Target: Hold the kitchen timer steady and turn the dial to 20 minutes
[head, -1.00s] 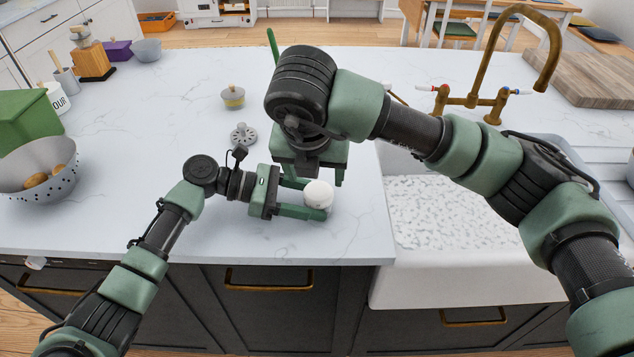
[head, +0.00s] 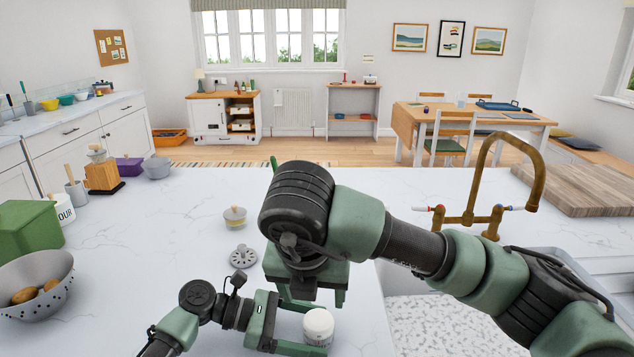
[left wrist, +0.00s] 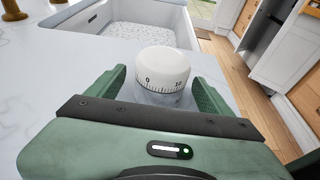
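The kitchen timer (head: 318,327) is a small white round piece standing upright on the pale marble counter. In the left wrist view the timer (left wrist: 160,72) shows a white dial with tick marks, with 0 and what looks like 10 facing the camera. My left gripper (head: 302,325) reaches in low from the left. Its fingers (left wrist: 160,80) stand on both sides of the timer with small gaps, so it looks open around it. My right gripper (head: 311,295) points down just behind the timer, its fingers apart and empty; my right arm hides part of the counter.
A grey slotted disc (head: 243,256) and a small lidded pot (head: 235,217) stand behind the left gripper. A colander (head: 38,290) with potatoes is at the left. The sink (head: 430,325) and brass tap (head: 490,190) are to the right. The counter's left middle is clear.

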